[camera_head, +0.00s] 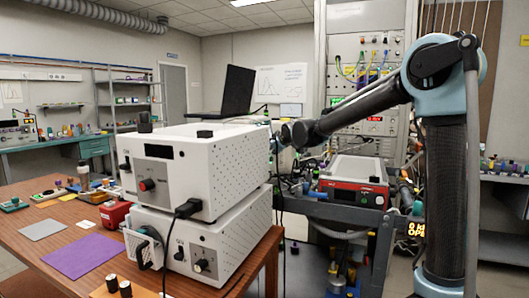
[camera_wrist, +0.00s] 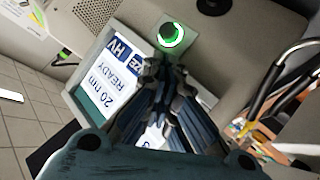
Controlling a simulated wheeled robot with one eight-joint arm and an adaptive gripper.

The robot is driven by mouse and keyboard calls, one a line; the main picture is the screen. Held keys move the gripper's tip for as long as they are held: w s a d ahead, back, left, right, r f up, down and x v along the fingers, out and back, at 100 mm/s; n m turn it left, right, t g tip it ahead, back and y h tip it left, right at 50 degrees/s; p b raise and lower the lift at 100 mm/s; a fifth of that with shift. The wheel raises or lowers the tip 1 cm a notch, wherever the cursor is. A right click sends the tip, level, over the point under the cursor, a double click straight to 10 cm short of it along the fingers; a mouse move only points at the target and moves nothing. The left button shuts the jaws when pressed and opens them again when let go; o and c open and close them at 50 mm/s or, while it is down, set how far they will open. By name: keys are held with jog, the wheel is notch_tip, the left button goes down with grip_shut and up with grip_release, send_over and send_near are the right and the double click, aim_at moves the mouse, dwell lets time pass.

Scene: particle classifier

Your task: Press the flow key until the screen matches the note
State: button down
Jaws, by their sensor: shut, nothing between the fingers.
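In the wrist view, a screen (camera_wrist: 122,72) shows "20 nm" and "READY" upside down, with blue "HV" and partly covered tabs. My gripper (camera_wrist: 163,70) is shut and empty. Its fingers lie in front of the screen and cover its right part. A round key with a lit green ring (camera_wrist: 171,37) sits just beyond the fingertips on the pale panel; I cannot tell whether they touch. No label for the flow key is readable. In the head view my gripper is hidden behind the white instrument (camera_head: 222,165). I cannot pick out the note for certain.
The white instrument stands on another white unit (camera_head: 205,245) on a wooden table (camera_head: 40,262). A red-fronted box (camera_head: 353,190) sits on a cart to the right. Cables (camera_wrist: 285,80) hang right of my fingers in the wrist view.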

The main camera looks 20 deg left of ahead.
jog(key=shift+a, duration=0.15)
dwell(0.4)
jog(key=shift+a, duration=0.3)
jog(key=shift+a+f, duration=0.25)
jog(key=shift+a, duration=0.6)
dwell(1.3)
jog(key=shift+d, duration=0.2)
jog(key=shift+d+r, duration=0.2)
jog(key=shift+d, duration=0.35)
jog(key=shift+d+r, duration=0.15)
jog(key=shift+d, duration=0.35)
jog(key=shift+d, duration=0.1)
jog(key=shift+s+d+r, duration=0.1)
jog(key=shift+d+r, duration=0.1)
jog(key=shift+d, duration=0.6)
jog(key=shift+s+d+r, duration=0.1)
jog(key=shift+d+r, duration=0.1)
jog(key=shift+d, duration=0.55)
jog(key=shift+s+d+r, duration=0.1)
jog(key=shift+d+r, duration=0.1)
jog(key=shift+d, duration=0.6)
